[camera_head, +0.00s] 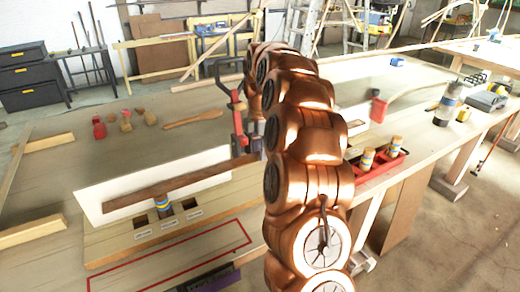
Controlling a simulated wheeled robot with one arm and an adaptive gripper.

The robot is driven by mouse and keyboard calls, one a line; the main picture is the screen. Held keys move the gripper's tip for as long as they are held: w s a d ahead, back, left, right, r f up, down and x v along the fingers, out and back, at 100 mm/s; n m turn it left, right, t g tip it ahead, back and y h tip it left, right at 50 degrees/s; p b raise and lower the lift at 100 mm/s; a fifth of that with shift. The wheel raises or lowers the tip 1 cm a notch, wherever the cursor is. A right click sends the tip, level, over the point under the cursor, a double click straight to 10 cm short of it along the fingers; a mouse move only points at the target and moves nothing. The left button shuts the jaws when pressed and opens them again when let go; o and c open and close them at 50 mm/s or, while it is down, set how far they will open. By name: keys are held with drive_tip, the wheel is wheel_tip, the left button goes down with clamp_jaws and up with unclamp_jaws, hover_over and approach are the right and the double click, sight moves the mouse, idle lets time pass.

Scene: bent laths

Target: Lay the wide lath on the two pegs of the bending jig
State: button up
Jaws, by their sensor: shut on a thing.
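A long dark brown lath (190,180) runs slantwise in front of a white panel, over a pale board with labelled dark slots (190,204). A short blue and yellow banded cylinder (162,208) stands at the slots, just under the lath; I cannot tell if they touch. My gripper (256,145) is at the lath's right end, shut on it, and partly hidden by my arm. Two upright wooden pieces with blue and yellow bands (367,159) (395,147) stand in a red holder (378,172) to the right. I cannot tell which of these banded pieces are the jig's pegs.
A red and black clamp-like tool (235,105) stands close beside my gripper. A red-outlined area (165,262) on the front board is empty. Pale wooden blocks (32,232) lie at the left. My arm hides the bench's middle.

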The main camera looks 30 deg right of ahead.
drive_tip(key=shift+f, duration=0.4)
drive_tip(key=o, duration=1.5)
drive_tip(key=shift+r, duration=0.15)
drive_tip(key=shift+r+p, duration=1.15)
drive_tip(key=shift+r, duration=1.7)
wheel_tip(320, 180, up, 7)
drive_tip(key=p, duration=0.3)
drive_tip(key=shift+p, duration=0.3)
drive_tip(key=shift+a, duration=0.1)
